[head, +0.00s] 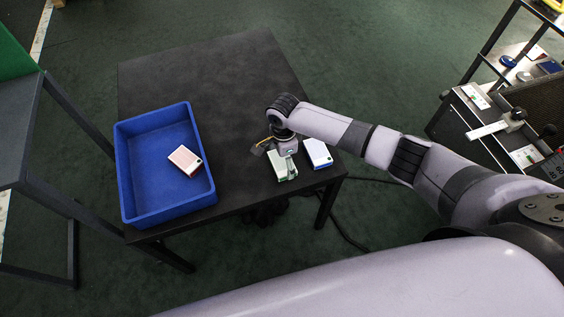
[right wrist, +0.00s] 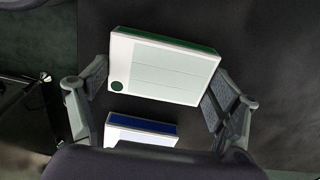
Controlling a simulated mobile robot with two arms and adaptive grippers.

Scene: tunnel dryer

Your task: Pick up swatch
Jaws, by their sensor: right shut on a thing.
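A white swatch with green edges and a green dot (head: 283,172) is at the front right of the dark table (head: 205,75). In the right wrist view this swatch (right wrist: 165,68) lies between the two fingers. My right gripper (head: 285,153) reaches down onto it from above, and its fingers (right wrist: 156,88) are shut on its two ends. I cannot tell whether the swatch is clear of the tabletop. A white and blue swatch (head: 318,153) lies just right of it; it also shows in the right wrist view (right wrist: 142,128). My left gripper is not in view.
A blue tray (head: 137,221) stands on the left of the table and holds a white and red swatch (head: 186,160). A grey stand (head: 30,130) is at the far left. A bench with a clamp-like device (head: 505,122) is at the right. The table's middle and back are clear.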

